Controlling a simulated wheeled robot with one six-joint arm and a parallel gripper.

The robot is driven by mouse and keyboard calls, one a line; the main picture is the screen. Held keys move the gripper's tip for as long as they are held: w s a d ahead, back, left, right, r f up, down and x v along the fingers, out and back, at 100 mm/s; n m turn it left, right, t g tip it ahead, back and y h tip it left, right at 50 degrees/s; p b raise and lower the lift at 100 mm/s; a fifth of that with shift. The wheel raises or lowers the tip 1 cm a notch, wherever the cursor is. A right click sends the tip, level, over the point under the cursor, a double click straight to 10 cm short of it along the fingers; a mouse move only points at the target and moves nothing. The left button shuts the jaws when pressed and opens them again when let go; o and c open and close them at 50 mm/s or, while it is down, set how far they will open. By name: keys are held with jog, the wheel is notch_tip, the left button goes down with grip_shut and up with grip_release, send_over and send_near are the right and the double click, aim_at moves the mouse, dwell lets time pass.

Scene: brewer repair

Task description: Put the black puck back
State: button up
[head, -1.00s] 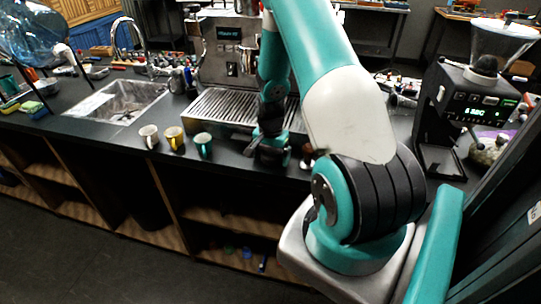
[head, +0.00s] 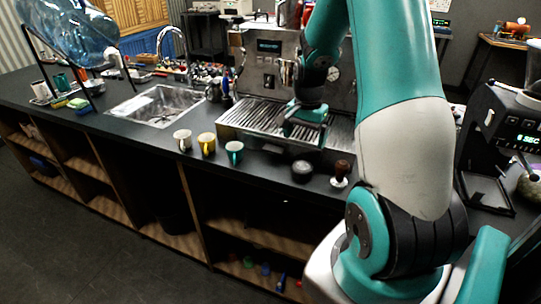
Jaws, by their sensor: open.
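The black puck (head: 302,171) sits on the dark counter near its front edge, to the right of the teal cup and in front of the espresso machine. My gripper (head: 304,131) is open and empty. It shows above and behind the puck in the picture, in front of the machine's drip tray, apart from the puck. Its fingertips are small and dark here.
A tamper (head: 340,174) with a wooden handle stands just right of the puck. White (head: 182,140), yellow (head: 206,144) and teal (head: 234,152) cups stand to the left. The espresso machine's drip tray (head: 250,116) lies behind. A grinder (head: 510,130) stands at right.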

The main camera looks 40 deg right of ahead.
jog(key=a+r+n+y, duration=0.1)
jog(key=a+r+n, duration=0.3)
jog(key=a, duration=0.4)
jog(key=s+a+r+n+t, duration=0.1)
jog(key=a+r+n, duration=0.25)
jog(key=a, duration=0.55)
jog(key=a+r+n+y, duration=0.1)
jog(key=a+r+n, duration=0.25)
jog(key=a, duration=0.45)
jog(key=s+a+r+n+g+y, duration=0.1)
jog(key=s+a+r+n+y, duration=0.1)
jog(key=s+a+n, duration=0.9)
jog(key=s+a+r, duration=0.1)
jog(key=s+a, duration=0.1)
jog(key=s, duration=0.1)
jog(key=shift+r, duration=0.4)
jog(key=shift+f, duration=0.1)
